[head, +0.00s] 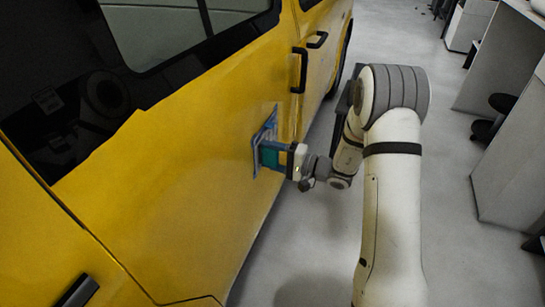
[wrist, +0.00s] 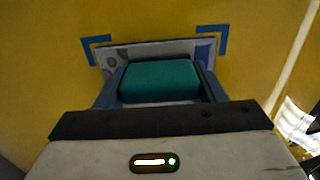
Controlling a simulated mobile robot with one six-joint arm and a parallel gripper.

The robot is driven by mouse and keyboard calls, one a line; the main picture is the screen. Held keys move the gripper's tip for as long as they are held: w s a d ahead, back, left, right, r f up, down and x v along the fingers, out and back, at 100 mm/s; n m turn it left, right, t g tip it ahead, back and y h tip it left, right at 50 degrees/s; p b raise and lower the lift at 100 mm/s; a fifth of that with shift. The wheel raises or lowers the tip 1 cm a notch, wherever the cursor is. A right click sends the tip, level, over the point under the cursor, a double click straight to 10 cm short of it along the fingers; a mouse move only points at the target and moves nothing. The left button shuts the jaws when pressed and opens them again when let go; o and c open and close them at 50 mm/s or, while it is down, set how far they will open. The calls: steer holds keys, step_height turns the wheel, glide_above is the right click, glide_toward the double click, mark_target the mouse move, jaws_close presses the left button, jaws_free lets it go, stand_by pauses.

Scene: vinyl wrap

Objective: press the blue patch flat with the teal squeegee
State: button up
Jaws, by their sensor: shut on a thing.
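The teal squeegee (head: 270,155) is at the side of the yellow vehicle. It also shows in the wrist view (wrist: 160,82) as a teal block between the fingers. My gripper (head: 283,157) is shut on it, its fingers on both sides of the block in the wrist view (wrist: 158,88). The blue patch (head: 264,130) lies on the yellow door panel, behind the squeegee. In the wrist view, blue corner marks (wrist: 211,40) frame a grey and bluish strip (wrist: 140,50) just beyond the squeegee; most of it is hidden. I cannot tell whether the squeegee touches the panel.
The yellow vehicle door (head: 190,170) fills the left, with black handles (head: 299,70) above the patch and dark windows. Open grey floor (head: 450,260) lies to the right. Counters (head: 510,150) and a dark stool (head: 495,115) stand at the far right.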

mark_target(271, 135)
steer(key=shift+w, duration=0.1)
steer(key=shift+w+d+b, duration=0.2)
steer(key=shift+w+b, duration=0.05)
steer(key=shift+w, duration=0.25)
steer(key=shift+w+d+b, duration=0.15)
steer(key=shift+w+b, duration=0.05)
steer(key=shift+w, duration=0.25)
steer(key=shift+w, duration=0.1)
steer(key=shift+w+d+b, duration=0.2)
steer(key=shift+w+b, duration=0.1)
steer(key=shift+w, duration=0.2)
steer(key=shift+w+d+b, duration=0.2)
steer(key=shift+w+b, duration=0.05)
steer(key=shift+w, duration=0.2)
steer(key=shift+w+d+b, duration=0.2)
steer(key=shift+w+b, duration=0.05)
steer(key=shift+w, duration=0.3)
steer(key=shift+w+d+b, duration=0.15)
steer(key=shift+w+b, duration=0.1)
steer(key=shift+w, duration=0.25)
steer(key=shift+w+d+b, duration=0.2)
steer(key=shift+w+b, duration=0.05)
steer(key=shift+w, duration=0.25)
steer(key=shift+w+d+b, duration=0.2)
steer(key=shift+w, duration=0.3)
